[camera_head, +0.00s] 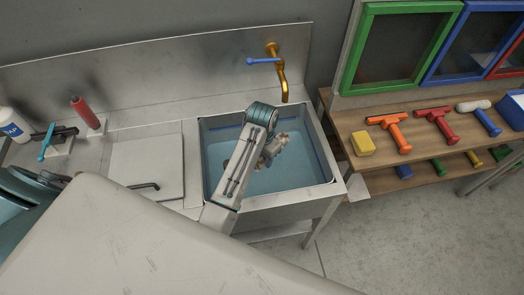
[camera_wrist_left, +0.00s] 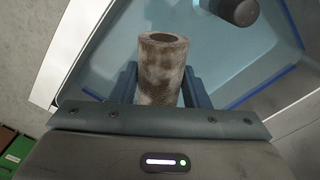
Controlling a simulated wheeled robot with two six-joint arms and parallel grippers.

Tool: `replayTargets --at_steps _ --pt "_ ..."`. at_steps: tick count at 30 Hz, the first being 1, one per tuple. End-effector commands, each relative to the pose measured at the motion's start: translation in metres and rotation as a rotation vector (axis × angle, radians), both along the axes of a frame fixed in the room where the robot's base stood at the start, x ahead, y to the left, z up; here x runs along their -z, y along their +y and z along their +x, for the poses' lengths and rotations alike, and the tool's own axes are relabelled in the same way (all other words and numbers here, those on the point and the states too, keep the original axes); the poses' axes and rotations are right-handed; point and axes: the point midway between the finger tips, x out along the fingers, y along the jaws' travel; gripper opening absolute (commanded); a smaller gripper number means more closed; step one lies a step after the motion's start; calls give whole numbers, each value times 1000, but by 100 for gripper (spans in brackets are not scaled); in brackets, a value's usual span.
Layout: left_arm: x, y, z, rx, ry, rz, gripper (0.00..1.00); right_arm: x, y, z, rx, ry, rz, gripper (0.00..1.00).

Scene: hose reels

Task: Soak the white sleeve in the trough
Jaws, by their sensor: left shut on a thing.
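The trough (camera_head: 330,185) is a steel basin with blue water (camera_head: 285,178) in it. My left arm reaches over it, and my left gripper (camera_head: 272,150) is low inside its walls. In the left wrist view the gripper is shut on the sleeve (camera_wrist_left: 161,72), a hollow whitish tube with brown mottled stains. Its two blue fingers press on either side of it, and its open end faces away from the gripper. Blue water lies behind the sleeve; I cannot tell whether it touches the water. In the head view the sleeve is not clearly made out. My right gripper is not in view.
A brass tap (camera_head: 279,70) with a blue handle stands over the trough's back edge. A steel lid (camera_head: 147,165) lies left of it. A red cylinder (camera_head: 84,112) and a white bottle (camera_head: 13,126) stand farther left. A wooden shelf (camera_head: 360,120) with coloured tools is at right.

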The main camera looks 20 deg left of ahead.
Motion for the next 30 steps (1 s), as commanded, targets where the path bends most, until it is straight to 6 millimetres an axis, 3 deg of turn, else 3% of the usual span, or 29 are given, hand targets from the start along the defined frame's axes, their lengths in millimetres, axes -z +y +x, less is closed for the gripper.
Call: replayTargets --at_steps 17,30 --pt "70 0 -1 1 3 -1 18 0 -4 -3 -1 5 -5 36" --pt "125 0 0 0 1 -1 18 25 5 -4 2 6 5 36"
